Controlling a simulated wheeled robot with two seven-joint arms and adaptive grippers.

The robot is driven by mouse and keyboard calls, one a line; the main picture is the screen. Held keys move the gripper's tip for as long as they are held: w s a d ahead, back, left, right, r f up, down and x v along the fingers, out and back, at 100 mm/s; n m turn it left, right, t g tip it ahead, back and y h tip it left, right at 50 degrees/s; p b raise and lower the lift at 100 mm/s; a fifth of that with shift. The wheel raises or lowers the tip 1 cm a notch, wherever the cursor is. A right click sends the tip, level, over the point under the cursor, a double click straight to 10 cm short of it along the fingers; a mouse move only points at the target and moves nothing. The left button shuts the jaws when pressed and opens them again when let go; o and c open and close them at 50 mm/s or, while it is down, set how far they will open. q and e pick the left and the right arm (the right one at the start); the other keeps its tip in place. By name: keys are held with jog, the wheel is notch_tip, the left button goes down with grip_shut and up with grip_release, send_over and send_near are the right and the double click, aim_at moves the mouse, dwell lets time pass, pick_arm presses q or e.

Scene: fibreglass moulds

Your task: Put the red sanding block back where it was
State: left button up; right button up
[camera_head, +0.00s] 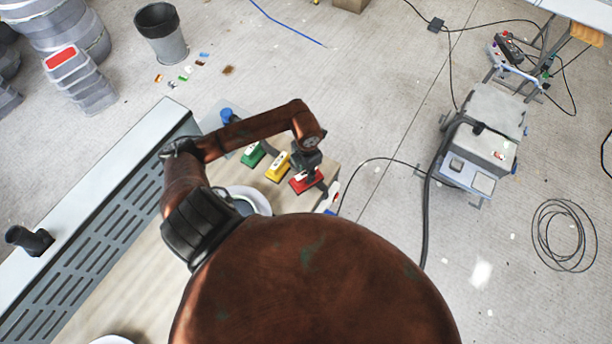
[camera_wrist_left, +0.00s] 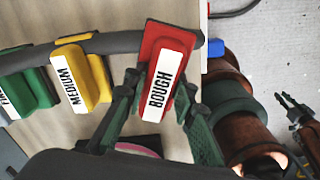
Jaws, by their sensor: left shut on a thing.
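My left gripper (camera_head: 308,166) is shut on the red sanding block (camera_head: 306,181), at the right end of a row of blocks. In the left wrist view, the red block (camera_wrist_left: 163,75), labelled ROUGH, sits between the fingers (camera_wrist_left: 157,97), slightly tilted in the picture. It overlaps the dark grey strip (camera_wrist_left: 120,43); I cannot tell whether it rests on anything. A yellow block (camera_head: 278,167), labelled MEDIUM, and a green block (camera_head: 253,155) stand to its left. A small gripper (camera_wrist_left: 287,103), apparently my right one, shows at the right edge of the left wrist view; its opening is unclear.
The wooden bench top (camera_head: 120,268) has a slotted metal grille (camera_head: 100,235) along its left side. A white round container (camera_head: 252,196) stands near the blocks. A wheeled machine (camera_head: 485,140) with cables stands on the floor at right. My body hides the lower middle.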

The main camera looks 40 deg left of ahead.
pick_arm(q)
notch_tip(320, 180, down, 2)
jog(key=shift+f+p, duration=0.1)
jog(key=shift+p, duration=0.45)
jog(key=shift+f, duration=0.5)
jog(key=shift+f, duration=0.1)
jog(key=o, duration=1.1)
jog(key=shift+o, duration=0.2)
